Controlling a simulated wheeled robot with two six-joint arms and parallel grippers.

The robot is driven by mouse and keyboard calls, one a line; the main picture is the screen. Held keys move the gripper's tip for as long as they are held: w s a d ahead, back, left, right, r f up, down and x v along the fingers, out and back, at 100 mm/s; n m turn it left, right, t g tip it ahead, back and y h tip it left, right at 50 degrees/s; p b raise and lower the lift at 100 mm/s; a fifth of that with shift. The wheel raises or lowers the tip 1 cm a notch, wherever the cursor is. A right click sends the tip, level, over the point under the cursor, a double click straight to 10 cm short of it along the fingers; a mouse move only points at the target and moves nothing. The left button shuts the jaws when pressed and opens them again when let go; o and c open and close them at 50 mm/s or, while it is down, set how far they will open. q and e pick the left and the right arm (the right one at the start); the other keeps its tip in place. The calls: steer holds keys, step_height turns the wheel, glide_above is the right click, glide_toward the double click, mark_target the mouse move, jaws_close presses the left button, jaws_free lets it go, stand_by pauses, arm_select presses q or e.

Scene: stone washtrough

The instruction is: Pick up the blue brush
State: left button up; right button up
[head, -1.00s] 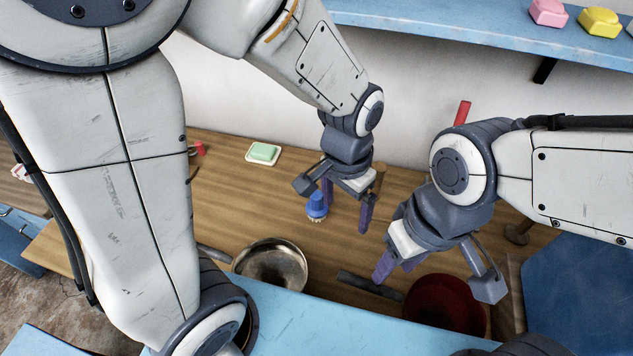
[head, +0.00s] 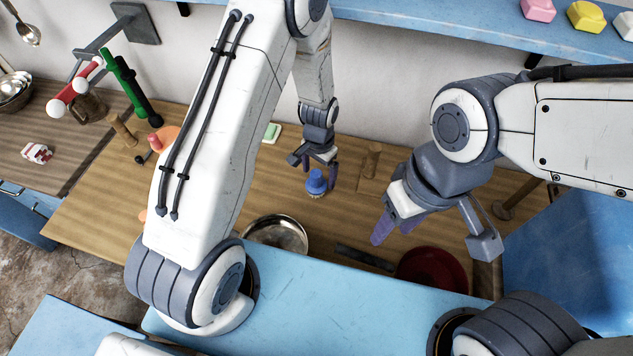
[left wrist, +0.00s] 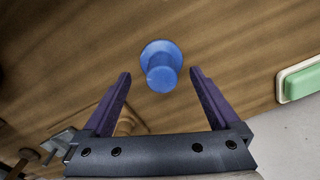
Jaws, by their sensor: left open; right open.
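The blue brush (head: 316,182) stands upright on the wooden counter, its bristles down, in the middle of the head view. My left gripper (head: 319,172) is open right by the brush. In the left wrist view the brush (left wrist: 161,66) lies just beyond and between the two open fingertips (left wrist: 160,82), with nothing held. My right gripper (head: 425,232) is open and empty, over the counter to the right of the brush.
A metal pan (head: 277,233) and a dark red pan (head: 432,268) sit near the counter's front. A green soap on a white dish (left wrist: 302,82) lies beside the brush. A blue shelf (head: 450,32) runs along the wall.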

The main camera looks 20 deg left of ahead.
mark_target(316, 184)
arm_select(q)
steer(key=shift+s+a+f, duration=0.1)
steer(key=shift+s+f, duration=0.05)
steer(key=shift+f, duration=0.15)
steer(key=f+p, duration=0.1)
steer(key=f, duration=0.2)
steer(key=shift+s+a+f+p, duration=0.15)
steer(key=shift+s+a+p, duration=0.05)
steer(key=shift+p, duration=0.15)
steer(key=shift+w+f, duration=0.1)
steer(key=shift+f, duration=0.45)
steer(key=c, duration=1.5)
steer(key=shift+o, duration=0.2)
